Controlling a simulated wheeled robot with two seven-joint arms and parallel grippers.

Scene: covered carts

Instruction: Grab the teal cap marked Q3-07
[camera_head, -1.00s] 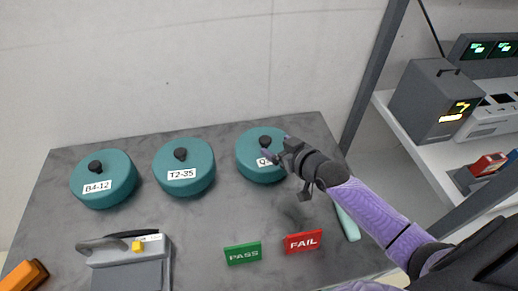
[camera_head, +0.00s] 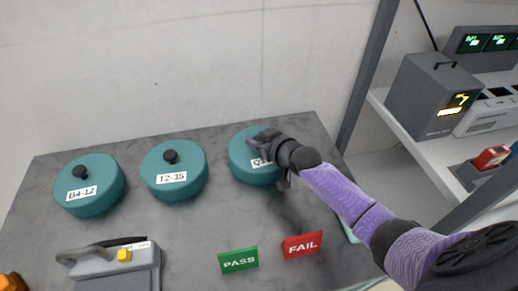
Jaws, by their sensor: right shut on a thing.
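The teal cap whose label begins with Q (camera_head: 245,170) sits at the right end of a row of three teal caps on the grey table; the rest of its label is covered. My right gripper (camera_head: 262,142) is at the top of this cap, shut on its black knob, which it hides. The cap appears to rest flat on the table. The other two caps, B4-12 (camera_head: 92,197) and T2-35 (camera_head: 178,187), stand to its left with their black knobs free. My left gripper is not in view.
On the grey table (camera_head: 205,225) stand a green PASS sign (camera_head: 239,260), a red FAIL sign (camera_head: 302,245) and a grey device with a yellow button (camera_head: 118,268). A grey post (camera_head: 366,85) rises at the right, beside a shelf with instruments (camera_head: 430,95).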

